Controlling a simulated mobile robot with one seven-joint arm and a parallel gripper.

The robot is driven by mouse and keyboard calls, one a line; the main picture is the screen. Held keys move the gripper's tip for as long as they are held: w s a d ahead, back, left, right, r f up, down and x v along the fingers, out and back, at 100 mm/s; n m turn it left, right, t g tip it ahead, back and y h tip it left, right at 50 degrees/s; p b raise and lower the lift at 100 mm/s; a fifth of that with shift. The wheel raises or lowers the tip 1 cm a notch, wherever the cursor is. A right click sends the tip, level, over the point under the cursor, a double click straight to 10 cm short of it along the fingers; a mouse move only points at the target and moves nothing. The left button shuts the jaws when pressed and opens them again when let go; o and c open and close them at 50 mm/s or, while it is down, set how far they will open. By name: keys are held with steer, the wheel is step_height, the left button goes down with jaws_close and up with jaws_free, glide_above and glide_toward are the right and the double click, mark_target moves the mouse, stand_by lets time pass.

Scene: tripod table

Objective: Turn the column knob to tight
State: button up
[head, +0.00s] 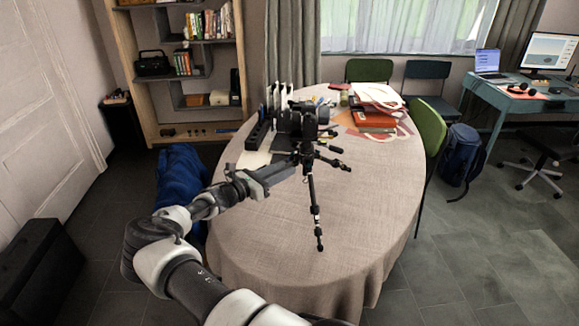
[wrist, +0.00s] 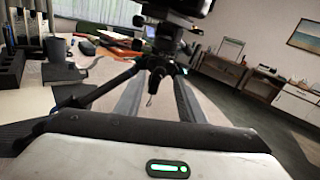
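A black tripod (head: 309,180) with a camera (head: 303,118) on top stands on the oval table, its legs spread. My gripper (head: 284,172) reaches in from the left, its fingers pointing at the tripod just below the head. In the wrist view my gripper's two fingers (wrist: 160,82) are apart, with nothing seen held between them. The tripod (wrist: 155,62) shows beyond the fingertips, its upper body between and above them. Small dark parts stick out from the tripod on its right in the head view. I cannot tell which one is the column knob or how it is set.
The table (head: 375,205) has a light cloth; its front and right are clear. Books and papers (head: 375,110) lie at the back right. A black holder (head: 258,130) stands left of the tripod. A green chair (head: 430,130) stands at the right edge.

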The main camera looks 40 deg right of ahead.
mark_target(293, 164)
steer(key=shift+w+d, duration=0.1)
steer(key=shift+d, duration=1.5)
jaws_close()
steer(key=shift+m+b, duration=0.3)
steer(key=shift+b, duration=0.05)
steer(key=m+b, duration=1.6)
steer(key=m, duration=0.1)
steer(key=shift+m, duration=0.3)
